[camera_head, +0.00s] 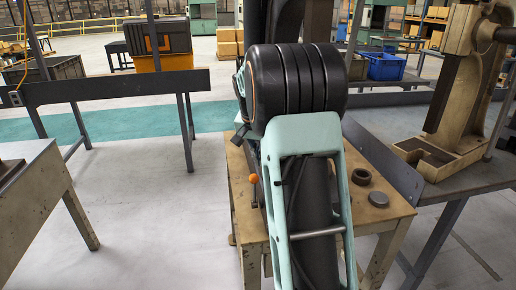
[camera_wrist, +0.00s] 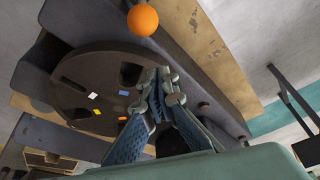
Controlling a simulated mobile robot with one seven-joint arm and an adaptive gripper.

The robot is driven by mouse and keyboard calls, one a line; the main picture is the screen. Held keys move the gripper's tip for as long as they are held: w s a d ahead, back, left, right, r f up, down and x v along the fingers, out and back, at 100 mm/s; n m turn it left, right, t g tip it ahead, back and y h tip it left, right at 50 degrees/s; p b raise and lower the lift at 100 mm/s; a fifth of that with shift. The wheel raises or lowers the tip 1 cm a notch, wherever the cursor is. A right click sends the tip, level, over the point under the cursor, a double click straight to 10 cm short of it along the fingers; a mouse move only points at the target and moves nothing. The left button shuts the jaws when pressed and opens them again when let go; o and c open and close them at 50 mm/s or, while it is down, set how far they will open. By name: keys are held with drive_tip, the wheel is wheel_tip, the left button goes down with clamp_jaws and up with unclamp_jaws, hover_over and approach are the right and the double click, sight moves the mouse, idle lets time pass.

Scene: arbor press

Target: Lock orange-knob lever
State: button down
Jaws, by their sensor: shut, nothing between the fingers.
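The orange knob (camera_wrist: 143,19) shows at the top of the wrist view, on a dark stem cut off by the frame's edge. In the head view the orange knob (camera_head: 253,178) tops a short upright lever, left of my arm and above the wooden table (camera_head: 390,207). My gripper (camera_wrist: 160,82) has its fingertips together and empty. In the wrist view the tips are below the knob and apart from it, over a dark round plate (camera_wrist: 75,75) with small coloured marks. In the head view my arm hides my gripper and much of the lever's mount.
A dark ring (camera_head: 361,176) and a dark disc (camera_head: 378,199) lie on the wooden table right of my arm. A large press (camera_head: 459,95) stands on a grey bench at right. Another worktable (camera_head: 45,200) is at left; open floor lies between.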

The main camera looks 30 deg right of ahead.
sight(254, 192)
drive_tip(key=shift+s+a+f, duration=0.3)
drive_tip(key=shift+s+a, duration=0.35)
drive_tip(key=shift+s+a+f, duration=0.3)
drive_tip(key=shift+s+a, duration=0.3)
drive_tip(key=shift+s, duration=0.05)
drive_tip(key=shift+f, duration=0.1)
drive_tip(key=shift+s+b, duration=0.1)
drive_tip(key=shift+b, duration=0.3)
